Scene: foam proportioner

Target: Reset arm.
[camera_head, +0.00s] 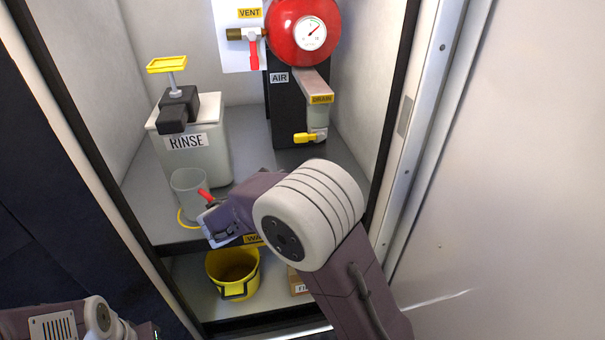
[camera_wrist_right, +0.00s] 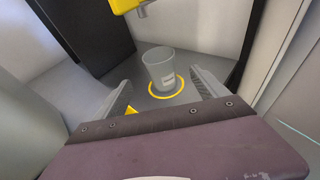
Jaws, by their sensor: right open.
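My right arm reaches into the cabinet in the head view; the fingers are not clear there, with its pale end part close to a grey cup (camera_head: 190,190) at the front left of the shelf. In the wrist view my right gripper (camera_wrist_right: 160,88) is open and empty. A grey cup (camera_wrist_right: 159,67) stands upright there inside a yellow ring, just beyond the spread fingertips. I cannot tell whether both views show the same cup. Part of my left arm shows at the bottom left of the head view; its fingers are not seen.
A RINSE container (camera_head: 208,145) with a yellow-topped pump (camera_head: 167,64) stands at the left. A red tank (camera_head: 303,30) is above a black AIR stand (camera_head: 285,115) with a yellow drain handle (camera_head: 307,137). A yellow bucket (camera_head: 233,275) sits on the lower level. The cabinet frame (camera_head: 390,100) borders the right.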

